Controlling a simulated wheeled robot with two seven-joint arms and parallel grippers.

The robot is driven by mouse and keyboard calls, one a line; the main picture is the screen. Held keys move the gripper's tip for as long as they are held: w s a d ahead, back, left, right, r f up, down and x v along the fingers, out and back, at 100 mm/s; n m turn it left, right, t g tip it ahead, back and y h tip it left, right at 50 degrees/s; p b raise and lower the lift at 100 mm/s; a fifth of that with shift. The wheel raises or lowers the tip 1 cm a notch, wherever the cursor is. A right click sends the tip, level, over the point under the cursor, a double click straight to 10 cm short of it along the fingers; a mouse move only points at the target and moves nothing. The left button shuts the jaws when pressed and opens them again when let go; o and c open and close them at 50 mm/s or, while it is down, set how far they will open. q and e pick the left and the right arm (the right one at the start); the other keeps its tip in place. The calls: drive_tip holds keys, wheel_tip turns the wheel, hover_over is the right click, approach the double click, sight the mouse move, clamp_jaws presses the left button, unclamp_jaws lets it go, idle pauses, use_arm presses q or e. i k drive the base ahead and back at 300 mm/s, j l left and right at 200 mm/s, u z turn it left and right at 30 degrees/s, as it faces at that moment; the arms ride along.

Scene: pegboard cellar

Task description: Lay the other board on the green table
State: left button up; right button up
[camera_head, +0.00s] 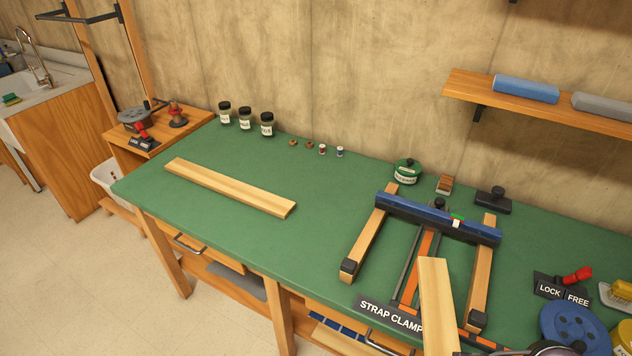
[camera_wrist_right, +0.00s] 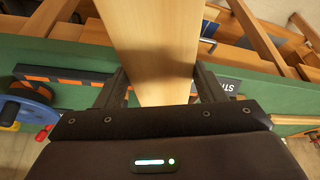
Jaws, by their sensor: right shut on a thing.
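One pale wooden board (camera_head: 230,187) lies flat on the left part of the green table (camera_head: 330,225). The other board (camera_head: 437,300) is in front of the strap clamp, over the table's front edge, its lower end cut off by the picture. In the right wrist view this board (camera_wrist_right: 153,40) runs between the two black fingers of my right gripper (camera_wrist_right: 160,88), which is shut on it. My right gripper is mostly out of the head view. My left gripper is in neither view.
The strap clamp (camera_head: 438,217), with a blue bar and wooden arms, fills the table's right half. Several dark jars (camera_head: 245,119) and small spools stand along the back. A blue wheel (camera_head: 575,326) and a lock/free sign (camera_head: 562,290) are at right. The table's middle is clear.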

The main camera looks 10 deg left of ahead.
sight(246, 169)
drive_tip(key=k+j+u, duration=0.2)
drive_tip(key=k, duration=0.5)
drive_tip(key=u, duration=0.45)
drive_tip(key=i+u, duration=0.1)
drive_tip(key=u, duration=0.8)
drive_tip(key=i+u, duration=0.15)
drive_tip(key=u, duration=0.3)
drive_tip(key=i+l, duration=0.15)
drive_tip(key=i, duration=0.6)
drive_tip(key=i+l, duration=0.15)
drive_tip(key=i, duration=0.6)
drive_tip(key=i+l+z, duration=0.15)
drive_tip(key=i+z, duration=0.15)
drive_tip(key=z, duration=0.15)
drive_tip(key=i+z, duration=0.3)
drive_tip(key=z, duration=0.2)
drive_tip(key=i+z, duration=0.3)
drive_tip(key=z, duration=0.15)
drive_tip(key=i+z, duration=0.3)
drive_tip(key=i+j+z, duration=0.1)
drive_tip(key=z, duration=0.2)
